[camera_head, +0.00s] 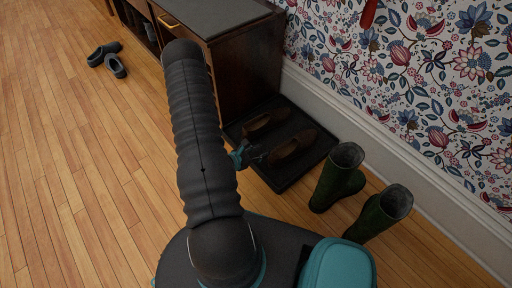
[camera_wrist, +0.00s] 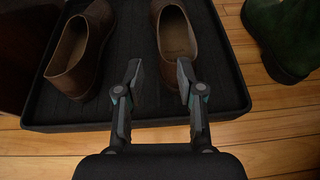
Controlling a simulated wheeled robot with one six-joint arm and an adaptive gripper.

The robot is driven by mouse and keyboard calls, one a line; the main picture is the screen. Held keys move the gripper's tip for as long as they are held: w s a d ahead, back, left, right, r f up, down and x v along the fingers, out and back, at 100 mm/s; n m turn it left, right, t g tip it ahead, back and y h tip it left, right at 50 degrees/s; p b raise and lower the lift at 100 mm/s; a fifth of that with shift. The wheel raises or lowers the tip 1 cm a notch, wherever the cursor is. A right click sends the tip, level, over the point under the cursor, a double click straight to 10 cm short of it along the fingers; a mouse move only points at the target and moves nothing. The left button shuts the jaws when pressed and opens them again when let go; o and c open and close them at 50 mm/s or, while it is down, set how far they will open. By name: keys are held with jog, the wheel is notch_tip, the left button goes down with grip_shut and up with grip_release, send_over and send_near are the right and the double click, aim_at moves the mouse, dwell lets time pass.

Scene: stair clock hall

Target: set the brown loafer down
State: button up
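Two brown loafers lie on a black tray (camera_head: 285,182) on the floor. In the wrist view, one loafer (camera_wrist: 80,50) is at the left and the other (camera_wrist: 177,35) is in front of my gripper (camera_wrist: 158,70). Both loafers also show in the head view, one farther back (camera_head: 265,122) and one nearer me (camera_head: 292,145). My gripper's fingers are spread apart at the heel end of the nearer loafer. The right finger overlaps its heel and hides part of it. The left finger is over bare tray. Nothing shows clamped between them. In the head view my gripper (camera_head: 243,155) is at the tray's edge.
Green boots (camera_head: 338,176) (camera_head: 380,213) stand right of the tray; one shows in the wrist view (camera_wrist: 285,40). A dark wooden cabinet (camera_head: 245,65) stands behind the tray, and a papered wall (camera_head: 410,85) runs along the right. Grey shoes (camera_head: 107,58) lie far left. The left floor is mostly clear.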

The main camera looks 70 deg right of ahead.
jog(key=w+a+r+m+y, duration=0.1)
jog(key=w+a+r+m, duration=0.25)
jog(key=r, duration=0.55)
jog(key=w+a+r+m+y, duration=0.1)
jog(key=w+a+r+m, duration=0.1)
jog(key=w+r, duration=0.45)
jog(key=w+a+r+m, duration=0.2)
jog(key=a+r+m, duration=0.1)
jog(key=r, duration=0.8)
jog(key=w+a+r+t+y, duration=0.1)
jog(key=a+r+t+y, duration=0.2)
jog(key=a+r, duration=0.3)
jog(key=w+a+r+m+t+y, duration=0.1)
jog(key=a+r+t, duration=0.4)
jog(key=a, duration=1.2)
jog(key=w+a+r+m+t+y, duration=0.1)
jog(key=w+a+r+t+y, duration=0.1)
jog(key=a+r+t+y, duration=0.3)
jog(key=a+r, duration=0.3)
jog(key=a, duration=0.4)
jog(key=shift+w, duration=0.3)
jog(key=shift+r, duration=0.15)
notch_tip(320, 180, up, 6)
jog(key=p, duration=0.6)
